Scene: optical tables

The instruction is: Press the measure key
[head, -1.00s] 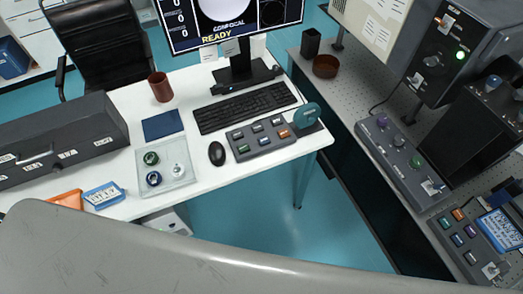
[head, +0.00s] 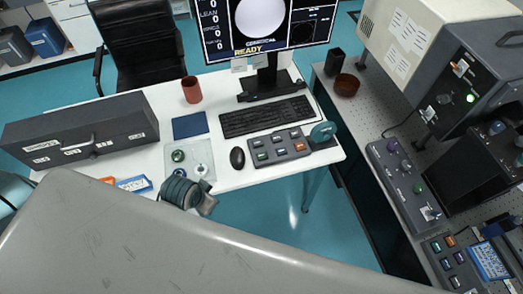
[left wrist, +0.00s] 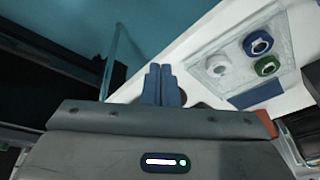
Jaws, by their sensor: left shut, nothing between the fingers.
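A dark grey key panel (head: 280,148) with several small coloured keys lies on the white desk, right of the mouse. A second key panel (head: 455,262) with several coloured keys lies on the perforated bench at lower right. The key labels are too small to read, so I cannot tell which is the measure key. My left gripper (head: 207,204) is at the desk's front edge by the glass tray, left of and nearer than the desk panel. Its blue fingers are together and empty in the left wrist view (left wrist: 162,84). My right gripper is not in view.
The monitor (head: 262,22) reads READY. A keyboard (head: 267,116), black mouse (head: 237,158), brown cup (head: 191,90) and glass tray (head: 202,150) with ringed parts are on the desk. A teal round object (head: 322,132) stands at the desk panel's right end.

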